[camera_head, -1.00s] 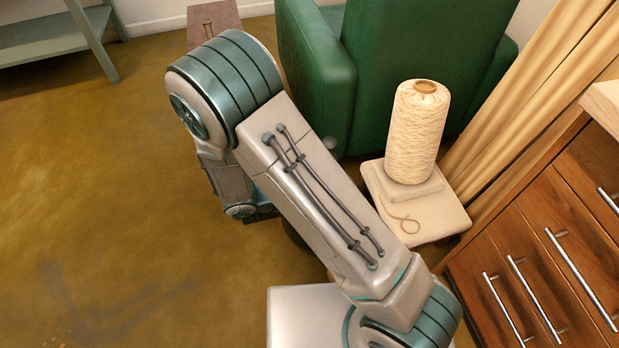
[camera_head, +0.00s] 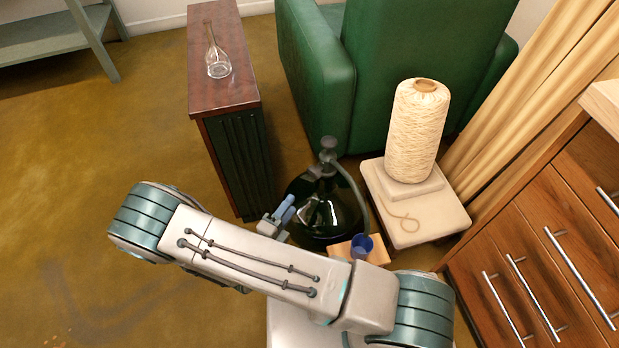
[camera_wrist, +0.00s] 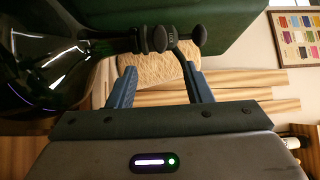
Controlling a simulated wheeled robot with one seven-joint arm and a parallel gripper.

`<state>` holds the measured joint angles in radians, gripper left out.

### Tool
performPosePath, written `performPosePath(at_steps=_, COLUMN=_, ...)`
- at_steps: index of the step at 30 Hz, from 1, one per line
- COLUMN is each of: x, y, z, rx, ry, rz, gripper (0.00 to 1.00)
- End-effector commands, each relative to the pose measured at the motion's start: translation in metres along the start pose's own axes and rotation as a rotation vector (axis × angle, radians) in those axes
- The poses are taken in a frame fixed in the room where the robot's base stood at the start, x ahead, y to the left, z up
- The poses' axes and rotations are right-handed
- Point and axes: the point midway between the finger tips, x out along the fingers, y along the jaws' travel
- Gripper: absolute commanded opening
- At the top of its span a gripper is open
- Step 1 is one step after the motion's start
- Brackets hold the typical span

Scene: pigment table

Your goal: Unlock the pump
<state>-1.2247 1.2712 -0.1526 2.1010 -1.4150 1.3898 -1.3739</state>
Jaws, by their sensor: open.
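The pump (camera_head: 328,152) is a dark grey fitting with a round knob, standing upright on the neck of a dark, glossy round bottle (camera_head: 322,208). A thin tube curves from it down the bottle's right side. My gripper (camera_head: 287,208) is left of the bottle, lower than the pump head, its blue fingers apart and empty. In the wrist view the bottle (camera_wrist: 40,60) lies sideways at left, and the pump (camera_wrist: 160,39) with its end knob (camera_wrist: 198,36) points right. The pump is just past the tips of my open gripper (camera_wrist: 160,72). Contact is not visible.
A dark wooden cabinet (camera_head: 222,90) bearing a clear glass flask (camera_head: 217,60) stands left of the bottle. A green armchair (camera_head: 400,50) is behind. A thread cone (camera_head: 415,130) on a pale stand (camera_head: 430,228) and a blue cup (camera_head: 361,246) are at right.

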Motion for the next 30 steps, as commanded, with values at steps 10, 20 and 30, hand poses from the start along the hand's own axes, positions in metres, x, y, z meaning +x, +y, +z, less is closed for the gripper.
performPosePath(at_steps=10, x=0.074, y=0.003, z=-0.002, rx=0.002, ry=0.006, rz=0.0, gripper=0.46)
performPosePath(at_steps=20, x=0.116, y=0.001, z=-0.001, rx=0.003, ry=0.003, rz=0.0, gripper=0.46)
performPosePath(at_steps=30, x=0.12, y=0.0, z=-0.001, rx=0.003, ry=0.003, rz=0.001, gripper=0.46)
